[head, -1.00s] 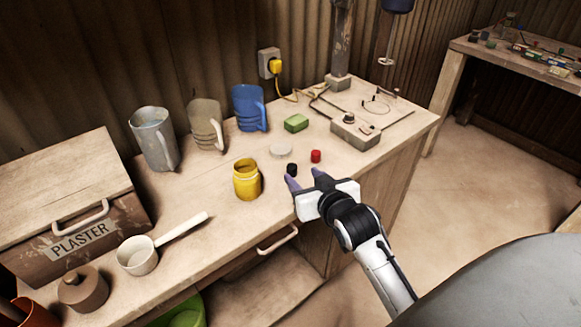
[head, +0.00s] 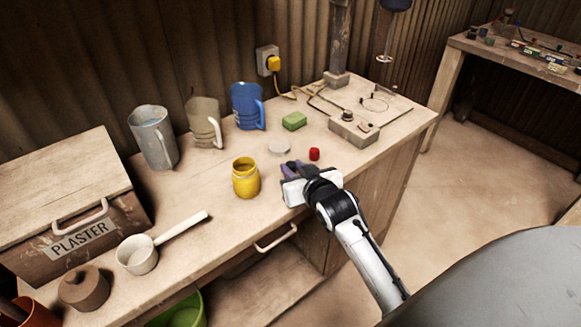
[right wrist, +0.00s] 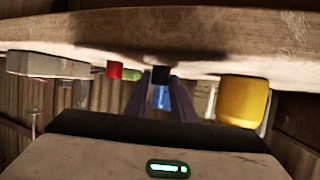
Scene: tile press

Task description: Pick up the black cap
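The black cap (right wrist: 160,75) shows in the right wrist view, which looks upside down, at the far end of the gap between my right fingers. In the head view it cannot be told apart from the dark fingers, which cover its place on the bench. My right gripper (right wrist: 161,100) is open, with its purple fingers on either side of a gap in line with the cap; a blue patch shows through the gap. In the head view this gripper (head: 293,168) is low over the bench's front part. My left gripper is not in view.
A red cap (head: 314,154) lies just right of my right gripper, and a yellow jar (head: 246,178) stands to its left. Jugs stand along the back of the wooden bench (head: 205,240).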

